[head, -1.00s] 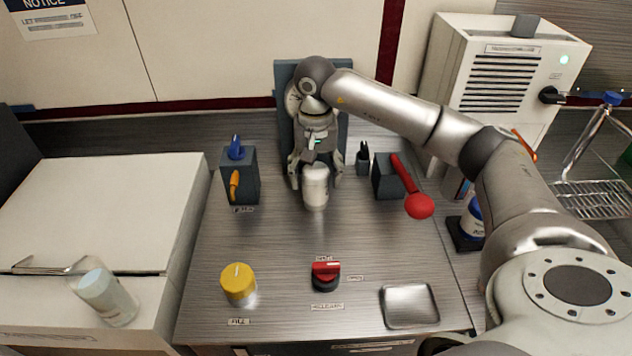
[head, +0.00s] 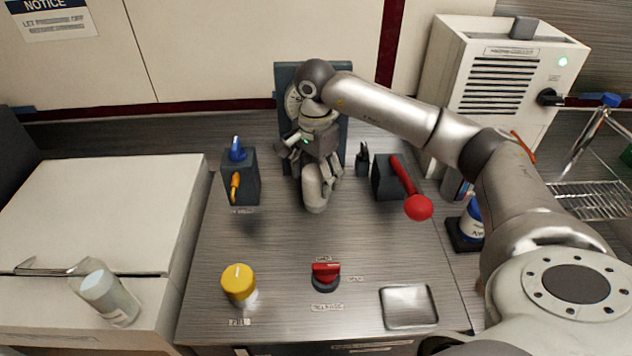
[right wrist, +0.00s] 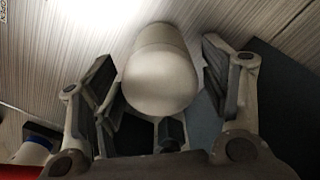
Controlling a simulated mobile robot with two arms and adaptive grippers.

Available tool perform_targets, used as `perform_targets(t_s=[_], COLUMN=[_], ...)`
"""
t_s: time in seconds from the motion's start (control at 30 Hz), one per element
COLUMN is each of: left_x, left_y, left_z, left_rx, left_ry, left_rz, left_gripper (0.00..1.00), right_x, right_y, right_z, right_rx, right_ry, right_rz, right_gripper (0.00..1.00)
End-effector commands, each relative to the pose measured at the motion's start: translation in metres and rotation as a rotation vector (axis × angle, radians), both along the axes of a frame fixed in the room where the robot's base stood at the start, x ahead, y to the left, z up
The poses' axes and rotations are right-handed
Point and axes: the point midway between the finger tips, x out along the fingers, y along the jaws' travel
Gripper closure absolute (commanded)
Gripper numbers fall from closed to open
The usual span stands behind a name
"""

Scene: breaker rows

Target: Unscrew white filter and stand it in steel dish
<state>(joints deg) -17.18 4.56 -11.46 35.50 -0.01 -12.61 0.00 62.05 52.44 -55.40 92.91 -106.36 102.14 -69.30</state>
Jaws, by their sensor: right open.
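In the right wrist view the filter (right wrist: 160,75) sits between the two spread fingers of the right gripper (right wrist: 165,95), with gaps on both sides. The steel dish (head: 408,307) lies empty at the front right of the bench. My left gripper is not in view.
A yellow-capped knob (head: 239,283) and a red switch (head: 326,276) stand along the bench front. A box with blue and orange levers (head: 240,178) is left of the filter. A red-knobbed lever (head: 412,195) is to its right. Bare bench lies between filter and dish.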

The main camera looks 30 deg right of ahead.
Motion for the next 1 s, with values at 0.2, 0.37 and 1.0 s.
perform_targets(t_s=[0.2, 0.37, 1.0], left_x=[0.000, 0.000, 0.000], left_y=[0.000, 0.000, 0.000], left_z=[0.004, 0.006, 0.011], left_rx=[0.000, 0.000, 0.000], left_ry=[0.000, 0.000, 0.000], left_rz=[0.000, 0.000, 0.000], left_gripper=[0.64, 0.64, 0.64], right_x=[0.000, 0.000, 0.000], right_y=[0.000, 0.000, 0.000], right_z=[0.001, 0.001, 0.000], right_rx=[0.001, 0.001, 0.000], right_ry=[0.000, 0.001, 0.000], right_rz=[-0.250, -0.437, -0.816], right_gripper=[0.31, 0.31, 0.31])
